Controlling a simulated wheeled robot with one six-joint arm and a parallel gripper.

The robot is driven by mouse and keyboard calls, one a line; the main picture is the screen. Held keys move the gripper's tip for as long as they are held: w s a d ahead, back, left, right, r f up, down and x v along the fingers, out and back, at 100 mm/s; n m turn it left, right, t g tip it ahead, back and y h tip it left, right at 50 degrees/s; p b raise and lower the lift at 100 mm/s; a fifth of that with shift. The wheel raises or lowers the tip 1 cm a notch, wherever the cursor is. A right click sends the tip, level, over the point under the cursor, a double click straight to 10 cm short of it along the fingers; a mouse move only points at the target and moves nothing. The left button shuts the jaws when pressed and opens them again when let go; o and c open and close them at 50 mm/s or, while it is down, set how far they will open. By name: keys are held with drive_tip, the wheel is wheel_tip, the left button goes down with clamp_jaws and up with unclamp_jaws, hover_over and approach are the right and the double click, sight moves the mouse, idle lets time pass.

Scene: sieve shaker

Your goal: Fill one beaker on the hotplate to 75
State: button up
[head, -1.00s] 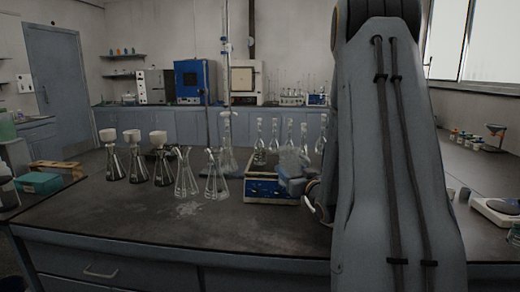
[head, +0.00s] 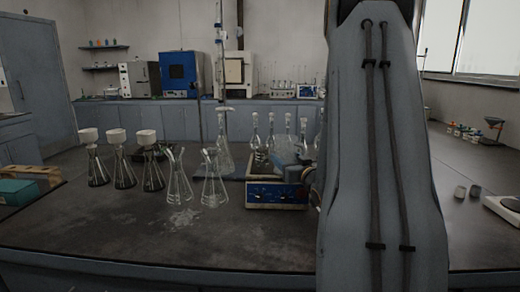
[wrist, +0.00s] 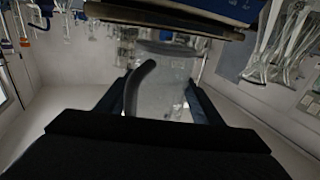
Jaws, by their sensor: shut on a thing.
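The blue-fronted hotplate (head: 277,195) sits on the dark bench, left of my arm in the head view. A clear glass vessel (head: 261,158) shows at its top left. My gripper (head: 296,172) is at the hotplate's right side, partly hidden by my arm. In the wrist view my gripper (wrist: 158,102) is shut on a clear, greyish vessel (wrist: 170,88) with a dark curved handle (wrist: 137,88). It looks like a beaker or jug. Its contents and fill level cannot be read. A blue body with a dark edge (wrist: 190,26), likely the hotplate, lies close above it in that view.
Clear flasks (head: 214,185) stand left of the hotplate, with several white-topped dark flasks (head: 121,172) further left. Several long-necked flasks (head: 271,133) stand behind it. The bench front (head: 120,225) is clear. Two small grey cups (head: 467,191) and a white balance (head: 504,207) are at right.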

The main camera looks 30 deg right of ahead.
sight(279, 146)
drive_tip(key=shift+r+p, duration=0.3)
drive_tip(key=shift+p, duration=0.3)
drive_tip(key=g+p, duration=0.1)
drive_tip(key=p, duration=0.1)
drive_tip(key=r+g+p, duration=0.1)
drive_tip(key=shift+w+a+n+p, duration=0.15)
drive_tip(key=shift+w+n+p, duration=0.05)
drive_tip(key=shift+n+p, duration=0.2)
drive_tip(key=r+p, duration=0.1)
drive_tip(key=p, duration=0.1)
drive_tip(key=w+r+g+p, duration=0.1)
drive_tip(key=p, duration=0.1)
drive_tip(key=shift+n+g+y, duration=0.3)
drive_tip(key=w+g+p, duration=0.1)
drive_tip(key=p, duration=0.1)
drive_tip(key=w+g+p, duration=0.1)
drive_tip(key=g, duration=0.1)
drive_tip(key=shift+a+n+p, duration=0.1)
drive_tip(key=shift+n+p, duration=0.3)
drive_tip(key=shift+w+g+p, duration=0.15)
drive_tip(key=shift+g+p, duration=0.6)
drive_tip(key=shift+g, duration=0.05)
drive_tip(key=shift+n, duration=0.3)
drive_tip(key=shift+w+r+g+p, duration=0.1)
drive_tip(key=shift+r+g+p, duration=0.4)
drive_tip(key=shift+p, duration=1.15)
drive_tip(key=shift+w+r+g+p, duration=0.15)
drive_tip(key=shift+g+p, duration=0.65)
drive_tip(key=shift+p, duration=0.8)
idle(0.8)
